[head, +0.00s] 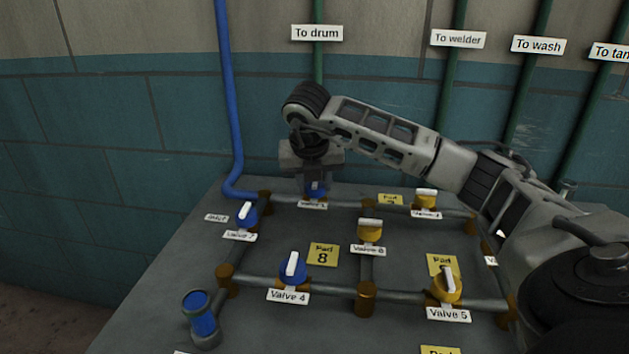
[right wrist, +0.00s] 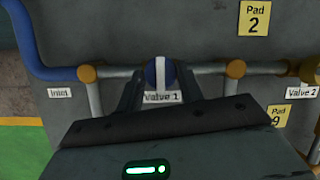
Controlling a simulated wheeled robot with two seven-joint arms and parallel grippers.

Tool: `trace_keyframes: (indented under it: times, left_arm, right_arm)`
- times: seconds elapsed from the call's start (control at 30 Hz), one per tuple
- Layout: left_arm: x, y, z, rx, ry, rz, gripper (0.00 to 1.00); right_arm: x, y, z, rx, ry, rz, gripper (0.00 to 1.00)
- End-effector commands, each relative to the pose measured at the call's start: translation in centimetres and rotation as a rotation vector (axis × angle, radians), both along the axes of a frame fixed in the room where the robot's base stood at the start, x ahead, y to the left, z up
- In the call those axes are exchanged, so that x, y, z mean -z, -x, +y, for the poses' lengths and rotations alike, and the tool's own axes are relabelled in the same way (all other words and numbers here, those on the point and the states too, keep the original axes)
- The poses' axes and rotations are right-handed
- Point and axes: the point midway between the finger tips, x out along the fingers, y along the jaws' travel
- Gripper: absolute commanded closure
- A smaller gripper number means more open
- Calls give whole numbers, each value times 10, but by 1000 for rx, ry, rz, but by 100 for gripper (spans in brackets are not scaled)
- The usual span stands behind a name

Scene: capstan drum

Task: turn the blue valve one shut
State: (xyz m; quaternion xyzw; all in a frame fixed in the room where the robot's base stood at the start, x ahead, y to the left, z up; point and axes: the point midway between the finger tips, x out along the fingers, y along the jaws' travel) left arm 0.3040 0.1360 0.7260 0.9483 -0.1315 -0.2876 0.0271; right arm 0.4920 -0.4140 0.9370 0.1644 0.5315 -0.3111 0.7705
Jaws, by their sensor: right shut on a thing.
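Blue valve 1 (head: 316,188) sits on the back pipe above its label, mostly hidden by my right gripper (head: 314,184) in the head view. In the right wrist view, its round blue knob with a white bar (right wrist: 160,72) is between the two dark fingers of my right gripper (right wrist: 160,84). The fingers are shut on the valve's handle from both sides. The white bar points across the pipe, which runs left to right there. My left gripper is not in view.
Other blue valves, valve 7 (head: 246,216) and valve 4 (head: 293,269), stand nearby. Yellow valves (head: 370,231) stand to the right, among them valve 5 (head: 446,287). A blue-filled pipe end (head: 199,313) rises at front left. The wall is close behind.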

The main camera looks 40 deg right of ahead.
Motion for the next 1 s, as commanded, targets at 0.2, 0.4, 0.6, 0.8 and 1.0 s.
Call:
trace_keyframes:
  times: [0.2, 0.4, 0.6, 0.8, 1.0]
  left_arm:
    - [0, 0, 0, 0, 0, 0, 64]
    - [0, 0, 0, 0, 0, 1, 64]
    - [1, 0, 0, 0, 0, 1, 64]
    - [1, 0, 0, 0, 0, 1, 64]
    - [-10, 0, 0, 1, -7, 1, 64]
  right_arm:
    - [-1, 0, -1, 2, 2, -4, 42]
    - [-1, 0, -1, 1, 1, -2, 42]
    - [-14, 2, 4, 0, 0, -4, 42]
    - [-53, 12, 17, -2, 0, -9, 42]
    - [-103, 25, 31, 0, 2, -9, 42]
